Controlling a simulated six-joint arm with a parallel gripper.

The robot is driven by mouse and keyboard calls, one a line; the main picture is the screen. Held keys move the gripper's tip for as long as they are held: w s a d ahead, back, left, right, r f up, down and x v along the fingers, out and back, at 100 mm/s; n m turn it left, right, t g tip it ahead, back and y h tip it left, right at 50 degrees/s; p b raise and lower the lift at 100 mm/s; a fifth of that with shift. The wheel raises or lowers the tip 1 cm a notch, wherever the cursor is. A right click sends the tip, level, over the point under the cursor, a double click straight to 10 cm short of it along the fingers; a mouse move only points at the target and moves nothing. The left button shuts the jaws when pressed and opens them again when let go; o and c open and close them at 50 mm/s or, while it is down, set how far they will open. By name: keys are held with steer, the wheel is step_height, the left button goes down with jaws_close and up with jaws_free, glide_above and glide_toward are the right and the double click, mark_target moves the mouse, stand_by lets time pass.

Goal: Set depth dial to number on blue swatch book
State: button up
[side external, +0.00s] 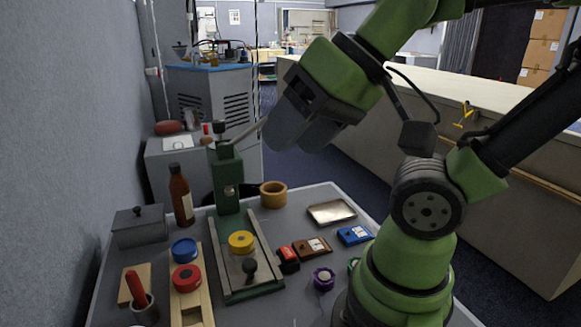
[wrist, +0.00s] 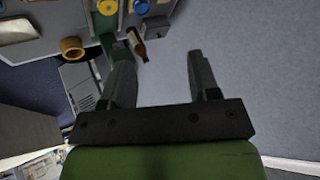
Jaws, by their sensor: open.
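The blue swatch book (side external: 355,235) lies on the grey table's right side, with a small pale label too small to read. A brown swatch book (side external: 311,248) and a red one (side external: 288,258) lie left of it. A green press (side external: 228,180) stands mid-table, with a yellow disc (side external: 241,241) and a black knob (side external: 249,266) over its base. A purple knob (side external: 323,278) sits near the front. I cannot tell which part is the depth dial. My gripper (side external: 250,132) is open and empty, high above the table's back; its spread fingers show in the wrist view (wrist: 160,65).
A brown bottle (side external: 181,195), grey lidded box (side external: 139,226) and wooden ring (side external: 273,194) stand around the press. A metal tray (side external: 332,211) lies at the back right. Red (side external: 186,278) and blue (side external: 184,250) discs sit at left. A grey wall bounds the left side.

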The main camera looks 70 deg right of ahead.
steer(key=w+d+r+n, duration=0.1)
steer(key=w+d+r, duration=0.2)
steer(key=w+r, duration=0.35)
steer(key=n+g+h, duration=0.2)
steer(key=n+g, duration=0.1)
glide_toward(220, 121)
steer(key=x, duration=0.9)
steer(key=shift+w+a+f, duration=0.1)
steer(key=shift+f, duration=0.25)
steer(key=c, duration=0.9)
